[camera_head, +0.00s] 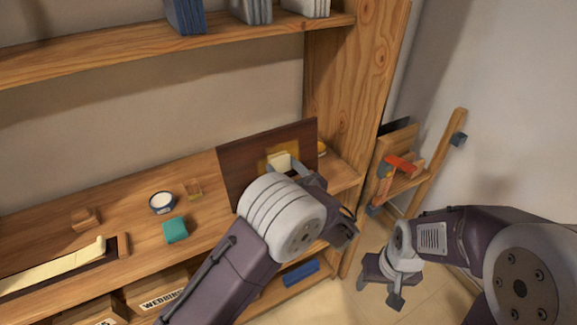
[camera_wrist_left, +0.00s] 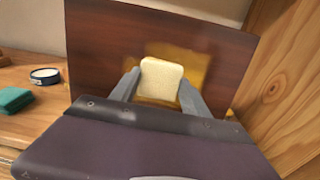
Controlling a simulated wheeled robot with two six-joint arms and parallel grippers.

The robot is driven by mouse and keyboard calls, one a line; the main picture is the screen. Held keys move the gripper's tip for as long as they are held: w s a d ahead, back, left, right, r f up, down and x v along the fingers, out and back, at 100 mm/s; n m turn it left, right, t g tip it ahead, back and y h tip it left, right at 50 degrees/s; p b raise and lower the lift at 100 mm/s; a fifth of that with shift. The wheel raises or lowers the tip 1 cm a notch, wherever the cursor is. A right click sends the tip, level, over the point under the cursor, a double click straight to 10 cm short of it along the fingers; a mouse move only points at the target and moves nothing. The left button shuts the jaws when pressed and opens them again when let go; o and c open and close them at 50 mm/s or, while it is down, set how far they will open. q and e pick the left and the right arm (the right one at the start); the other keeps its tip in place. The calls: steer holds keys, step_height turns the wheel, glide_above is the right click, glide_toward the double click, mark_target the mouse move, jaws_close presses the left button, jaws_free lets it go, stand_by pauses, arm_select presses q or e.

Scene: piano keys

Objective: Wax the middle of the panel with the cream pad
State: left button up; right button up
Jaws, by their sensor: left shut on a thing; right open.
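The dark brown panel (camera_head: 237,172) stands upright on the bench against the shelf's right end. It also fills the upper middle of the left wrist view (camera_wrist_left: 105,45). A yellowish patch (camera_wrist_left: 197,64) shows around its middle. My left gripper (camera_head: 284,164) is shut on the cream pad (camera_head: 278,161), which is in front of the yellowish patch. The pad (camera_wrist_left: 160,79) sits between both fingers in the left wrist view; I cannot tell whether it touches the panel. My right gripper (camera_head: 385,284) is open and empty, low at the right, away from the panel.
A wooden rack with an orange tool (camera_head: 401,164) stands at the right.

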arm_select(q)
steer(key=shift+s+a, duration=0.9)
steer(key=shift+a, duration=0.4)
steer(key=shift+s+a, duration=0.85)
steer(key=shift+a, duration=0.4)
steer(key=shift+s+a, duration=0.9)
steer(key=shift+a, duration=0.4)
steer(key=shift+w+r+p, duration=0.2)
steer(key=shift+r+p, duration=0.55)
steer(key=shift+r, duration=0.25)
steer(key=shift+f, duration=0.1)
steer(key=shift+w+d, duration=0.55)
steer(key=shift+d, duration=0.3)
steer(key=shift+w+d, duration=0.55)
steer(key=shift+d, duration=0.25)
steer(key=shift+w+d+p, duration=0.35)
steer(key=shift+w+d, duration=0.45)
steer(key=shift+d, duration=0.35)
steer(key=shift+w+d, duration=0.55)
steer(key=shift+d, duration=0.3)
steer(key=shift+w+d, duration=0.55)
steer(key=shift+d, duration=0.25)
steer(key=shift+w+d, duration=0.55)
steer(key=shift+d, duration=0.3)
steer(key=shift+w+d, duration=0.6)
steer(key=shift+d, duration=0.2)
steer(key=shift+w+d, duration=0.55)
steer(key=shift+d, duration=0.3)
